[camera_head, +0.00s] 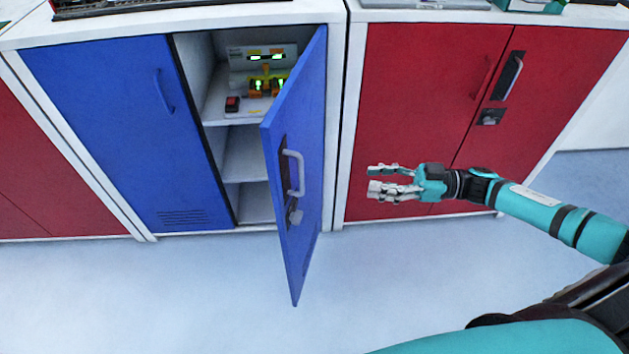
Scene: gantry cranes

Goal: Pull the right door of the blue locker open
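The blue locker's right door (312,120) stands swung out toward me, hinged at its right side. Its grey handle (293,172) is on the door face, with a lock below it. The left blue door (105,120) is closed. My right gripper (370,179) is to the right of the open door, in front of the red cabinet. Its fingers point left, are apart, and hold nothing. It is clear of the handle in the picture. My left gripper is not in view.
Inside the locker are shelves (245,155) and a device (262,75) with green lights. A red cabinet (420,90) with closed doors stands to the right. Another red cabinet (45,170) is at the left. The pale floor (180,300) in front is clear.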

